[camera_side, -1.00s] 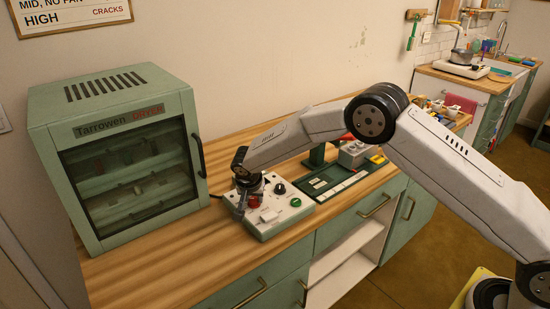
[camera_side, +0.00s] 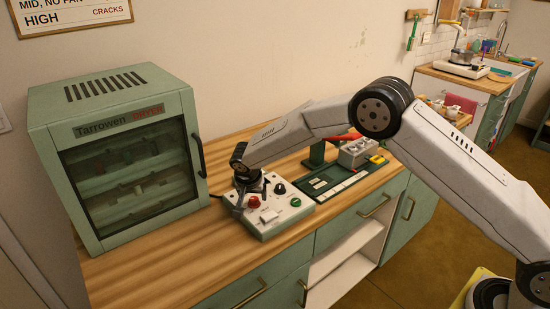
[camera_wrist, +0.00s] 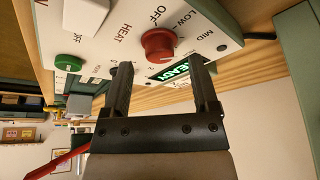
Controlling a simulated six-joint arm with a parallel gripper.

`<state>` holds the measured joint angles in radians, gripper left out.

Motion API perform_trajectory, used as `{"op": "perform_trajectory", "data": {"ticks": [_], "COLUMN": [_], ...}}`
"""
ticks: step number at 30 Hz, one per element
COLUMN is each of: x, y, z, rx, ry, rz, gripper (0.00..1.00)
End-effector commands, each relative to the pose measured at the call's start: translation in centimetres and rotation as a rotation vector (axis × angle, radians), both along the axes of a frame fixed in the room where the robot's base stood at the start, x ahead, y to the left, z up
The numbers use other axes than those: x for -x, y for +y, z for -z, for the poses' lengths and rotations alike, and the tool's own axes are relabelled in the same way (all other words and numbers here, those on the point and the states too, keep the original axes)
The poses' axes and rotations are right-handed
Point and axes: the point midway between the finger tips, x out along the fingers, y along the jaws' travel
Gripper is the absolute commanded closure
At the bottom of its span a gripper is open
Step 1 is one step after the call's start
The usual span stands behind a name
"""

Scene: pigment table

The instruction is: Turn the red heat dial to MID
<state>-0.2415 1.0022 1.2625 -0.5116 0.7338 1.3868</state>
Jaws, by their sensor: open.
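The red heat dial (camera_side: 254,202) sits on the pale control panel (camera_side: 268,222), and it also shows in the wrist view (camera_wrist: 157,45). Printed labels OFF, LOW and MID run around it, with HEAT at its side. I cannot clearly tell which mark the dial points to. My gripper (camera_wrist: 161,64) is open and empty. Its fingers are spread to either side of the dial in the wrist view, apart from it. In the side view my gripper (camera_side: 246,185) is just behind and above the dial.
A lit green display (camera_wrist: 168,72) reads READY beside the dial. The panel also has a green knob (camera_side: 296,202), a black knob (camera_side: 280,188) and a white switch (camera_side: 268,215). The green dryer cabinet (camera_side: 120,160) stands left. Bare wooden counter (camera_side: 190,255) lies in front.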

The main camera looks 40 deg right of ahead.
Motion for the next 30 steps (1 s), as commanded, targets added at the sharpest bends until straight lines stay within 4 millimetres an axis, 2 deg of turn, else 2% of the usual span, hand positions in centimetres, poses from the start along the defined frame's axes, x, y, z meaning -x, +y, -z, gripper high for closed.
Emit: {"op": "perform_trajectory", "data": {"ticks": [9, 15, 30], "x": [1.1, 1.6, 1.8], "y": [1.1, 1.6, 1.7], "z": [-3.6, -5.3, -5.7], "rx": [-0.001, -0.001, -0.001], "ry": [-0.001, 0.001, 0.002], "rz": [-0.002, 0.000, -0.003], "gripper": [0.23, 0.23, 0.23]}}
